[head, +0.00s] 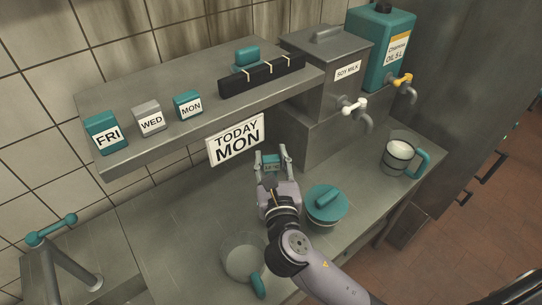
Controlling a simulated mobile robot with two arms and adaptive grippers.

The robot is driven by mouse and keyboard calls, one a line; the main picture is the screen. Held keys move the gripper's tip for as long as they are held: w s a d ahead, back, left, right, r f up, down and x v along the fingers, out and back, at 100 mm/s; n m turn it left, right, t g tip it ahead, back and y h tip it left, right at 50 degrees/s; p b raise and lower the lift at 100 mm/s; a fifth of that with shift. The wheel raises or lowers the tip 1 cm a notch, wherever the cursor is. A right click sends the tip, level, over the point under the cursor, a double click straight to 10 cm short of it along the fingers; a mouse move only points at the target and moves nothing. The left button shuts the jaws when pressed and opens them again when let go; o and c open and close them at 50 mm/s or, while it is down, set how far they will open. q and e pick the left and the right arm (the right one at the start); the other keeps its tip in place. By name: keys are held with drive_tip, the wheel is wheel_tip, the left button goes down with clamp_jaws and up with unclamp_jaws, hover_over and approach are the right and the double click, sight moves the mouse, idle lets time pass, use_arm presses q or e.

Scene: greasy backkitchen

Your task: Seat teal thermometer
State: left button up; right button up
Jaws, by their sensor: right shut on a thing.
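A small teal thing with a dark face, which looks like the teal thermometer (271,160), is held between the fingers of my right gripper (271,162). My right gripper is shut on it, above the steel counter and just right of the TODAY MON sign. The fingers hide its sides, and whatever lies below it is hidden. A teal-lidded pot (322,216) stands on the counter right of my right gripper. My left gripper is not in view.
A steel shelf (160,160) carries FRI, WED and MON blocks and a black bar (262,76). The soy milk dispenser (318,80) and teal oil tank (379,45) stand behind.

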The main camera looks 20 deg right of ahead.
drive_tip(key=shift+a, duration=0.2)
drive_tip(key=shift+w+a+r+p, duration=0.1)
drive_tip(key=shift+p, duration=0.25)
wheel_tip(320, 180, down, 3)
drive_tip(key=shift+r+b, duration=0.2)
drive_tip(key=shift+b, duration=0.5)
drive_tip(key=shift+f+b, duration=0.6)
drive_tip(key=shift+f, duration=0.5)
use_arm(q)
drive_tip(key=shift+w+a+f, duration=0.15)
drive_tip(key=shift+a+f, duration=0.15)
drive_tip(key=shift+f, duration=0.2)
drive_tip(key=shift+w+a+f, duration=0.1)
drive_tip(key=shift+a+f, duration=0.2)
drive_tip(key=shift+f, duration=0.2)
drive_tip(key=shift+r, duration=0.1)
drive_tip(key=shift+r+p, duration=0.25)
drive_tip(key=shift+p, duration=0.15)
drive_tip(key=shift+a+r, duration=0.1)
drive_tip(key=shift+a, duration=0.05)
